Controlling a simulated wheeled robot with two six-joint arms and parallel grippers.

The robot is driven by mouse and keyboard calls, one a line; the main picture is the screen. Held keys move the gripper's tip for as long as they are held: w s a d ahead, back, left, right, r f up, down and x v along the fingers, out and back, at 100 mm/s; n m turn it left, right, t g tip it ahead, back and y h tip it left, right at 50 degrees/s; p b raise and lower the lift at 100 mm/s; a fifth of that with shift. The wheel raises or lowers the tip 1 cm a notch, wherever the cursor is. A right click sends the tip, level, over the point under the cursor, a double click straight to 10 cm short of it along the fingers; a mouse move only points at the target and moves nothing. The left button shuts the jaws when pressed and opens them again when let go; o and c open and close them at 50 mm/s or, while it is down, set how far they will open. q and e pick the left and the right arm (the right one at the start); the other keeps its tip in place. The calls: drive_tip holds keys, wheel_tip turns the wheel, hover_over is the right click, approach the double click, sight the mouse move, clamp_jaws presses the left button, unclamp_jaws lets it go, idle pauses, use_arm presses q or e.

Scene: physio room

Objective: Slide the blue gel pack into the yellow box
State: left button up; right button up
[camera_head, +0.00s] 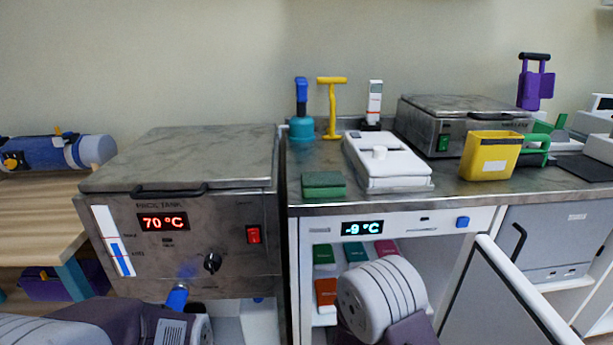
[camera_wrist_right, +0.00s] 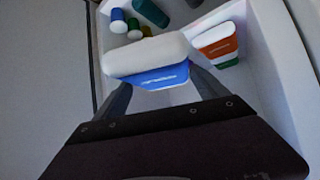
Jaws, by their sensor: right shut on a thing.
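The yellow box (camera_head: 490,158) stands upright on the metal counter at the right, with an open top. In the right wrist view my right gripper (camera_wrist_right: 163,84) is inside the open freezer compartment and shut on the blue gel pack (camera_wrist_right: 158,77). The pack's blue face with small lettering points toward the wrist, and a thick white part lies along its top. In the head view my right arm hides this gripper and the pack. My left arm shows only at the lower left edge; its gripper is out of view.
The freezer (camera_head: 320,229) reads -9 °C; its door (camera_head: 500,300) stands open at the right. Orange (camera_wrist_right: 217,45) and other coloured packs are inside. A green block (camera_head: 323,184) and a white device (camera_head: 387,162) stand left of the yellow box. A hot tank (camera_head: 190,230) is at the left.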

drive_tip(key=s+d+r+m+g+h+p, duration=0.2)
drive_tip(key=s+d+r+m+g+h, duration=0.1)
drive_tip(key=s, duration=0.6)
drive_tip(key=shift+s+r+m+h, duration=0.2)
drive_tip(key=shift+s+m+h, duration=0.25)
drive_tip(key=shift+m, duration=0.75)
wheel_tip(320, 180, up, 37)
drive_tip(key=p, duration=3.7)
drive_tip(key=shift+w+r, duration=0.1)
drive_tip(key=shift+w, duration=0.1)
